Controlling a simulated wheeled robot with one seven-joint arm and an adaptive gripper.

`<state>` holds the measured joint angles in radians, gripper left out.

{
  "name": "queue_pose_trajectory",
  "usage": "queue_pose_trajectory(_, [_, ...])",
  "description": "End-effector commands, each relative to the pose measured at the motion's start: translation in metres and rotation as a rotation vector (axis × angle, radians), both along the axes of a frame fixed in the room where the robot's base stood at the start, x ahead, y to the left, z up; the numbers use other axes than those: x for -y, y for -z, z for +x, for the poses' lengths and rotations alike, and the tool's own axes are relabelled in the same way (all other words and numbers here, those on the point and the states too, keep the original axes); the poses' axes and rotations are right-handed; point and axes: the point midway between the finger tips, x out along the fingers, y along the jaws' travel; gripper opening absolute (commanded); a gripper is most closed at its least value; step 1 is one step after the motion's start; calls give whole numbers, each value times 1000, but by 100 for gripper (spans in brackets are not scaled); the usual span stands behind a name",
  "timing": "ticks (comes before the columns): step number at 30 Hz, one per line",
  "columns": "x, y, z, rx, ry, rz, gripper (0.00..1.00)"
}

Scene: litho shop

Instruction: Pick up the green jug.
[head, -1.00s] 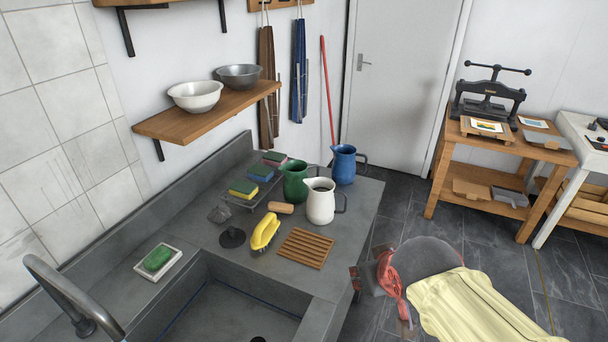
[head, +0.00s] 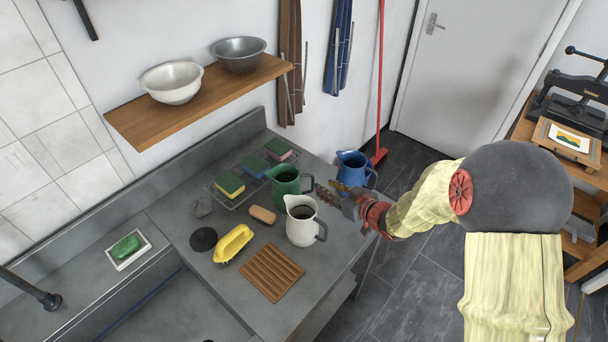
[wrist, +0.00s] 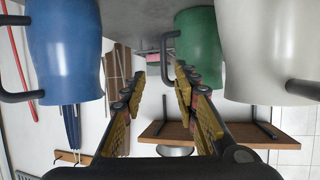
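The green jug (head: 287,187) stands upright on the grey counter, between the white jug (head: 301,222) and the blue jug (head: 353,170). Its handle points right, toward my gripper (head: 328,193), which reaches in from the right. In the wrist view, which looks upside down, the green jug (wrist: 200,45) is right of centre. Its dark handle shows ahead, between the lines of my two fingers (wrist: 160,68). The fingers are spread apart with nothing between them. I cannot tell whether a fingertip touches the handle. The white jug's front hides part of the green jug's lower side.
The blue jug (wrist: 63,45) and white jug (wrist: 265,45) flank my fingers closely. A shelf (head: 190,105) with bowls hangs above the counter.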

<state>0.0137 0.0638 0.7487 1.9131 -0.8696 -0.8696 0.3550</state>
Motion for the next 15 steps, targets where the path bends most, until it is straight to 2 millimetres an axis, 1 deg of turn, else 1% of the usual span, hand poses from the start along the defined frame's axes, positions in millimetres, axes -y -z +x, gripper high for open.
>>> queue_pose_trajectory(2, [-5,3,-1,0,-14,12,30])
queue_pose_trajectory(15, [-30,20,26,1,-15,13,30])
